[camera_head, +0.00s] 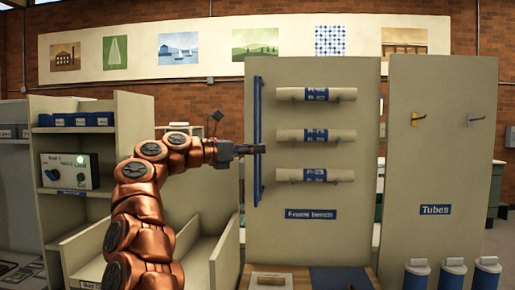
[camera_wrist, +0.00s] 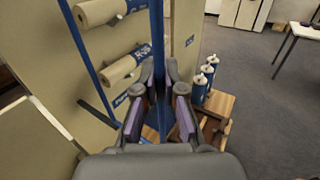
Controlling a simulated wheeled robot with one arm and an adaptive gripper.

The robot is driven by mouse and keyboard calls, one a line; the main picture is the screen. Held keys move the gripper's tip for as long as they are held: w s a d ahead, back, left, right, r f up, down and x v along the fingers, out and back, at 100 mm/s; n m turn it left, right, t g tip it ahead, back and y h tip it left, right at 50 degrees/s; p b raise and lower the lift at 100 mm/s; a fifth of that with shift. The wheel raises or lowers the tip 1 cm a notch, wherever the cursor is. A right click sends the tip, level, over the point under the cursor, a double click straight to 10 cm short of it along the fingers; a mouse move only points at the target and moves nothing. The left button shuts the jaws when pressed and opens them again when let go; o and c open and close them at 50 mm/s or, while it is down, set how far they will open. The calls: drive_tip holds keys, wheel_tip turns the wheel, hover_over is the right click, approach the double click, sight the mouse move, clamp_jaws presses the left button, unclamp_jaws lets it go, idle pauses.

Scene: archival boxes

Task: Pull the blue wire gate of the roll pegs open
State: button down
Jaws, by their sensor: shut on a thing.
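The blue wire gate (camera_head: 256,100) stands at the left edge of the roll panel, seen nearly edge-on, and sticks out from the panel. It does not cover the three paper rolls (camera_head: 315,136) with blue bands in the head view. My gripper (camera_head: 259,149) is shut on the gate's upright bar at about mid-height. In the wrist view, the blue wire gate (camera_wrist: 157,35) has one bar running down between my gripper's fingers (camera_wrist: 159,80), and another blue bar at the left near the panel. Two rolls (camera_wrist: 125,68) show there. The pegs are mostly hidden by the rolls.
A "Frame bench" label (camera_head: 311,214) is below the rolls. A panel with two hooks (camera_head: 440,140) and blue-and-white tubes (camera_head: 453,272) stand at the right. A shelf unit with a control box (camera_head: 70,171) is at the left. Open floor (camera_wrist: 250,110) shows right of the tubes.

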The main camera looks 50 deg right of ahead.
drive_tip(key=shift+r, duration=0.1)
idle(0.3)
drive_tip(key=c, duration=1.2)
unclamp_jaws()
drive_tip(key=shift+c, duration=0.2)
drive_tip(key=v, duration=1.2)
